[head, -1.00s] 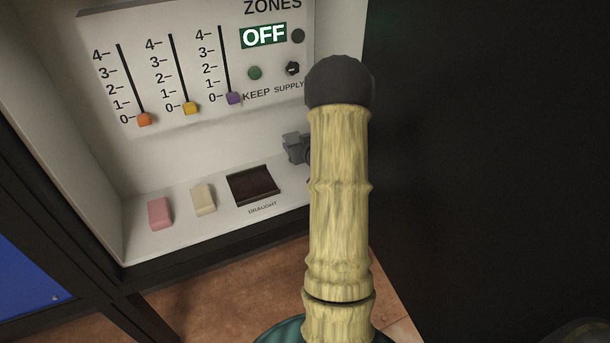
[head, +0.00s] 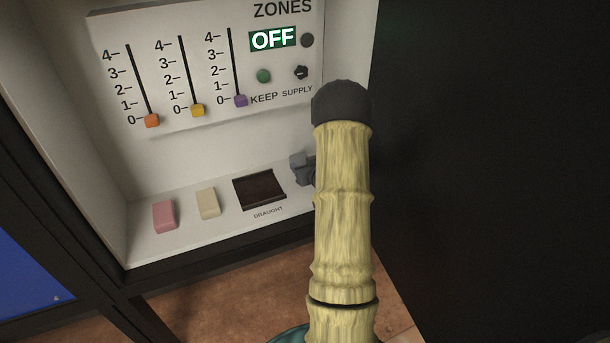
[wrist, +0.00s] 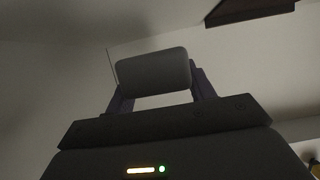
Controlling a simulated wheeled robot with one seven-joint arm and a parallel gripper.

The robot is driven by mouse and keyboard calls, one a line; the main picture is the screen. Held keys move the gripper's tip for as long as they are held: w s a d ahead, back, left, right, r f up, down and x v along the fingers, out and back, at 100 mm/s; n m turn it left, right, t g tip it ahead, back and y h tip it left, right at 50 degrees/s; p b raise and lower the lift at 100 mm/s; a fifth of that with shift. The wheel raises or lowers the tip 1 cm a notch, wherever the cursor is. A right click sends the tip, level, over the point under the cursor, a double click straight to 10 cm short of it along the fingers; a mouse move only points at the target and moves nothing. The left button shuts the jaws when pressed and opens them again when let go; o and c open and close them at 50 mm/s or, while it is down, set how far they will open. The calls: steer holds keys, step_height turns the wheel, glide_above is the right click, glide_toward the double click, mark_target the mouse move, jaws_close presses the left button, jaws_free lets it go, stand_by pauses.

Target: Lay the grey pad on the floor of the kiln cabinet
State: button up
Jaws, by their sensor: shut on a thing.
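My gripper (wrist: 160,90) is shut on the grey pad (wrist: 153,70), which shows between its two fingers in the wrist view. The pad is a grey block with rounded corners, held over the pale cabinet surface; I cannot tell whether it touches it. In the head view the kiln cabinet (head: 170,165) has a pale interior, and its floor (head: 180,238) carries several things. My gripper (head: 302,168) shows there only in part, to the right of the dark square, with my arm in front. The pad cannot be made out in the head view.
A pink block (head: 165,216), a cream block (head: 208,203) and a dark square marked DRAUGHT (head: 260,189) are on the cabinet floor. The back panel has three sliders at 0 and a display (head: 273,39) reading OFF. A dark panel (head: 480,170) stands on the right.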

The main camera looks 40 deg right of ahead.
steer(key=shift+f+b, duration=0.45)
steer(key=shift+f, duration=1.4)
steer(key=shift+f, duration=0.15)
steer(key=o, duration=1)
steer(key=shift+s+r, duration=0.2)
steer(key=shift+r, duration=0.05)
steer(key=p+v, duration=0.1)
steer(key=v, duration=1)
steer(key=shift+s+a, duration=0.1)
steer(key=shift+s, duration=0.2)
